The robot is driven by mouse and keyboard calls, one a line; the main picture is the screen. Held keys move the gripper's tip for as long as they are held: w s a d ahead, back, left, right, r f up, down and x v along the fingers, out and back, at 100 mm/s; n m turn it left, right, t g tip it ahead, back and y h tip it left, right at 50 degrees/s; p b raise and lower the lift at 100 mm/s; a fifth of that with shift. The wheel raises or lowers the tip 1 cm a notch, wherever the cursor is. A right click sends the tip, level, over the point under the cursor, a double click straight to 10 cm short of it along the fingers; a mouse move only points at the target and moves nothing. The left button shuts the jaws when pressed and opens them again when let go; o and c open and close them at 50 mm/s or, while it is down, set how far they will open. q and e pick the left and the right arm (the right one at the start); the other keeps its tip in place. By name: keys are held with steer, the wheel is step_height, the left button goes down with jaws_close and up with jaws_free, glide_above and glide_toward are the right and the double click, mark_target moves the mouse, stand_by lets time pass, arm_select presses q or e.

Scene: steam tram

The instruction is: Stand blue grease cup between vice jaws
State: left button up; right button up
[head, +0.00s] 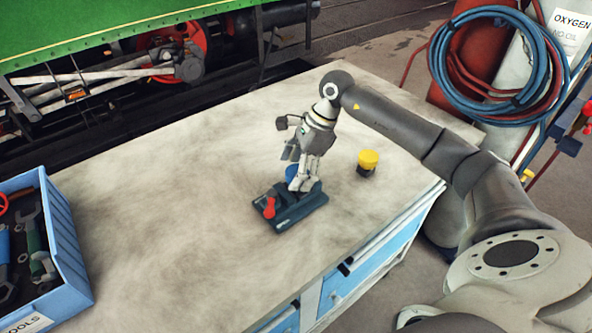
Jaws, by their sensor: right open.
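The blue grease cup (291,171) shows as a small blue patch at the vice, partly hidden behind my right gripper's fingers. The dark vice (291,212) with a red handle (269,208) lies on the workbench. The cup appears to be at the vice's far side; I cannot tell whether it stands between the jaws or touches them. My right gripper (297,172) points down at the cup and vice and is open, with its fingers close around or beside the cup. My left gripper is not in view.
A cup with a yellow top (368,161) stands on the workbench (170,190) right of the vice. A blue tool crate (72,255) sits at the left. The bench between crate and vice is clear. Gas cylinders with coiled hoses (490,55) stand behind at the right.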

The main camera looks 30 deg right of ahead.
steer(key=shift+r+p, duration=1.4)
steer(key=shift+r, duration=1.45)
steer(key=shift+f, duration=0.1)
